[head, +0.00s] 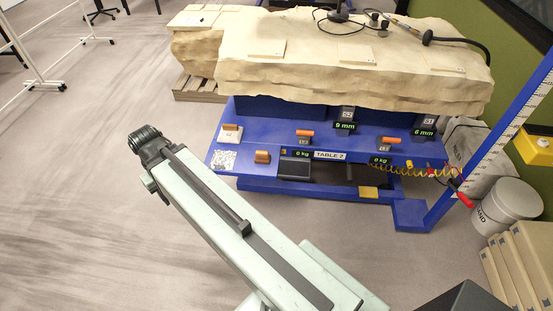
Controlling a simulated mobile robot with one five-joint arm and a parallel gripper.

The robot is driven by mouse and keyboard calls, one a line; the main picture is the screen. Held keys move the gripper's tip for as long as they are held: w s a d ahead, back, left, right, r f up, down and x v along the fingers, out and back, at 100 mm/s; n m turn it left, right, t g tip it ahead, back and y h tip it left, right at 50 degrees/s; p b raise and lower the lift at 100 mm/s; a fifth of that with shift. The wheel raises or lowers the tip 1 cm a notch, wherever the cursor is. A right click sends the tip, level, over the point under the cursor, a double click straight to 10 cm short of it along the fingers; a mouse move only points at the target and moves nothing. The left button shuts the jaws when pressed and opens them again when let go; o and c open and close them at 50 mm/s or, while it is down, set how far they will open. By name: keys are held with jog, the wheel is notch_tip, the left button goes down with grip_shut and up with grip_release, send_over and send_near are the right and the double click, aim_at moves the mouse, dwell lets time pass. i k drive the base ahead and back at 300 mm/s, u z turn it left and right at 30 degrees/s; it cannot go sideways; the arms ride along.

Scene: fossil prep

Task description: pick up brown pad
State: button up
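Two small brown blocks that could be the brown pad are at the left end of the blue table. One brown block (262,156) stands near the front edge, beside a speckled white sheet. The other brown block (231,127) lies on a white piece just behind. I cannot tell which is the pad. A flat tan-yellow piece (368,193) lies lower, by the table's base. My pale green arm reaches up and left, ending in a dark joint left of the table. My gripper's fingers do not show.
The blue table (226,184) also carries orange-topped items (305,133) and small displays. A large pale rock (300,60) rises behind it. A blue post, white bucket (507,205) and leaning tan boards (525,262) crowd the right. The floor at left is open.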

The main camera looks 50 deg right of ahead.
aim_at(261, 157)
jog(key=u, duration=0.15)
jog(key=i, duration=0.95)
jog(key=z, duration=0.1)
